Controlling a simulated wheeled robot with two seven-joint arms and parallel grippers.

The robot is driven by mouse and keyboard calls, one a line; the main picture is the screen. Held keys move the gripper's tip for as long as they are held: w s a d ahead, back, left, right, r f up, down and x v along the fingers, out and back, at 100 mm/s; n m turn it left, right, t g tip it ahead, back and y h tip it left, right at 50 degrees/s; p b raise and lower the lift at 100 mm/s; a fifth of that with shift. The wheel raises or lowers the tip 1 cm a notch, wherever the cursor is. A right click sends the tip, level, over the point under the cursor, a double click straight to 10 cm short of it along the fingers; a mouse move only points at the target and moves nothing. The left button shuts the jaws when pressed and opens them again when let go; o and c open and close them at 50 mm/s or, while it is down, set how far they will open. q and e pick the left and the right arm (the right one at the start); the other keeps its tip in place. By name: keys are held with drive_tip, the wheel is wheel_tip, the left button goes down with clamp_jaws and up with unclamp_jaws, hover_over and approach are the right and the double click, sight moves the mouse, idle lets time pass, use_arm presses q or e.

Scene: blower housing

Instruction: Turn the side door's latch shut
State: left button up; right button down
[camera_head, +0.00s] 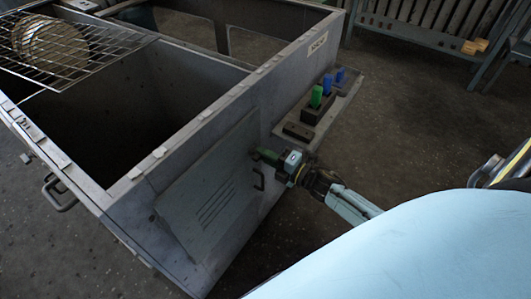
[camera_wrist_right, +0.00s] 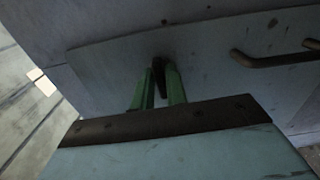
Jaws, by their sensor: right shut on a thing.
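The side door (camera_head: 197,196) is a grey panel with louvre slots on the housing's near side wall, and it lies against the wall. My right gripper (camera_head: 257,154) reaches its upper right edge, with its green fingers against the panel. In the right wrist view the gripper (camera_wrist_right: 161,80) is shut on the small dark latch (camera_wrist_right: 158,67), which stands between the fingertips. In the head view the fingers hide the latch. The door's dark bar handle (camera_head: 259,180) is just below the gripper, and it also shows in the wrist view (camera_wrist_right: 270,61). My left gripper is not in view.
The open-topped grey housing (camera_head: 236,97) fills the left, with a wire grate (camera_head: 92,58) across it. A ledge (camera_head: 345,92) with blue and green pieces juts from the wall above my right gripper. A bench (camera_head: 430,38) stands behind. The floor to the right is clear.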

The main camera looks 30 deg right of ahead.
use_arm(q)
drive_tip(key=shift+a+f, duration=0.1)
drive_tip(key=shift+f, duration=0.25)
use_arm(e)
drive_tip(key=shift+m, duration=0.3)
drive_tip(key=c, duration=1.5)
unclamp_jaws()
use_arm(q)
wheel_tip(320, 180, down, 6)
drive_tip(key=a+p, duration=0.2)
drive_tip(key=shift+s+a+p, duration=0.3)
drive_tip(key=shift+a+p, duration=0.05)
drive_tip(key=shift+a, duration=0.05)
use_arm(e)
drive_tip(key=v, duration=1.3)
drive_tip(key=shift+s+d, duration=0.1)
drive_tip(key=shift+s, duration=0.1)
